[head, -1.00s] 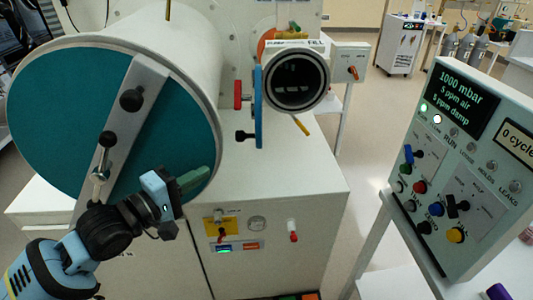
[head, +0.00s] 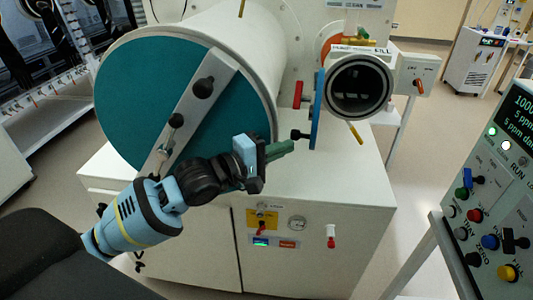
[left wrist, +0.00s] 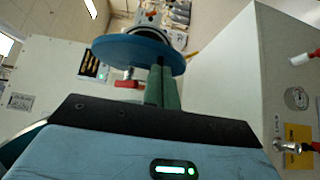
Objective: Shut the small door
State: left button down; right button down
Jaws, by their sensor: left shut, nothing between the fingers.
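The small door is a blue round plate (head: 317,110), seen nearly edge-on, standing open at the left of the small round port (head: 358,86). The port's dark mouth is uncovered. The door carries a red handle (head: 298,95) and a black knob (head: 300,134). My left gripper (head: 290,147) is shut and empty, its green fingers just below and left of the door's lower edge. In the left wrist view the fingertips (left wrist: 164,72) reach the blue disc (left wrist: 135,48), with the red handle (left wrist: 127,80) beside them. I cannot tell whether they touch. My right gripper is out of view.
A large teal round door (head: 140,100) with a grey bar closes the big cylinder behind my left arm. A white cabinet (head: 340,200) lies below the port. A control panel (head: 500,200) stands at the right, with open floor between.

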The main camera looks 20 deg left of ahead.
pick_arm(q)
jog(key=x, duration=0.3)
jog(key=shift+w+d, duration=0.15)
jog(key=shift+w, duration=0.05)
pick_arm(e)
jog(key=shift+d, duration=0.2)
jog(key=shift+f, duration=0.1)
